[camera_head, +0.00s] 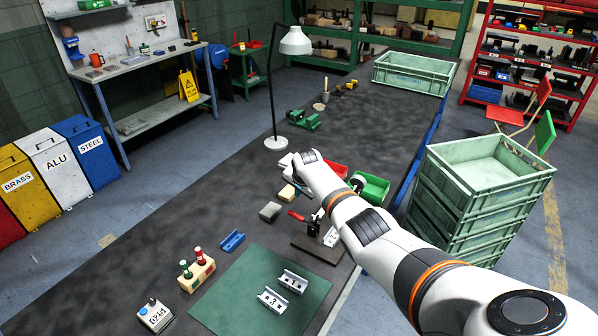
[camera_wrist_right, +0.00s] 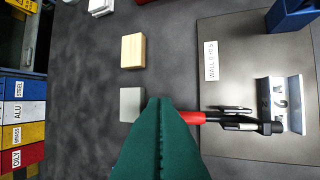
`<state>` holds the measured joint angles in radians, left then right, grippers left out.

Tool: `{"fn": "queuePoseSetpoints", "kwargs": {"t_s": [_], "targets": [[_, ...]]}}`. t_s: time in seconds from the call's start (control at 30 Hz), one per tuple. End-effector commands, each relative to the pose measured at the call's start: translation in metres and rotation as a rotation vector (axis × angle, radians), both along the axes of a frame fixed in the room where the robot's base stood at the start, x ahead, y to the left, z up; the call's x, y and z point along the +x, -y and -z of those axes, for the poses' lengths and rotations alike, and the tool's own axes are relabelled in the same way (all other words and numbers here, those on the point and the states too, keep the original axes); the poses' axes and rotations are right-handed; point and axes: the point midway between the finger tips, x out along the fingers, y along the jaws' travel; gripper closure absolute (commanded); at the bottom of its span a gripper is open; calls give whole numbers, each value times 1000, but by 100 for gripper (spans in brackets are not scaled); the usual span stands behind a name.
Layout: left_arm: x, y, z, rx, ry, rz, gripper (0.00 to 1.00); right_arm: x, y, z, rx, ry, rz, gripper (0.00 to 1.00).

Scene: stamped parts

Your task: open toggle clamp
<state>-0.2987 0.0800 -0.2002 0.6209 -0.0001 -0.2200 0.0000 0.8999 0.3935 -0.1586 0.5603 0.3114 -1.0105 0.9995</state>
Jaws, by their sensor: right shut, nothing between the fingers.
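The toggle clamp (camera_head: 313,226) stands on a dark base plate (camera_head: 318,250), with its red handle (camera_head: 296,215) reaching out to the left, low over the plate's edge. The right wrist view shows the clamp's metal arm (camera_wrist_right: 240,120) and the red handle (camera_wrist_right: 192,117), whose end is hidden behind the fingers. A bent metal part (camera_wrist_right: 279,104) with stamped marks sits at the clamp's tip. My right gripper (camera_wrist_right: 162,103) is shut and empty, its green fingers over the handle's end; I cannot tell if they touch. My left gripper is not in view.
A wooden block (camera_wrist_right: 133,50) and a grey block (camera_wrist_right: 131,104) lie beside the plate. A blue block (camera_wrist_right: 292,16) stands on the plate. A green mat (camera_head: 235,290) with two stamped parts lies in front. A lamp (camera_head: 277,143) stands behind. The table's left side is mostly clear.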

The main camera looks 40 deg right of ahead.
Motion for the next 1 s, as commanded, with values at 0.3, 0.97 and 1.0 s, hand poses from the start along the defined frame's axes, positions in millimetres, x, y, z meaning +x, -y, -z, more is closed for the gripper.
{"fn": "queuePoseSetpoints", "kwargs": {"t_s": [0.3, 0.97, 1.0], "targets": [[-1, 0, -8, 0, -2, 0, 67, -11, -11, -45, -2, 5, 0, 100], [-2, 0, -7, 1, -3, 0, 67, -16, -15, -64, -1, 2, 2, 100], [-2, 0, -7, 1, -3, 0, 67, -16, -15, -64, 0, 2, 2, 100]]}}
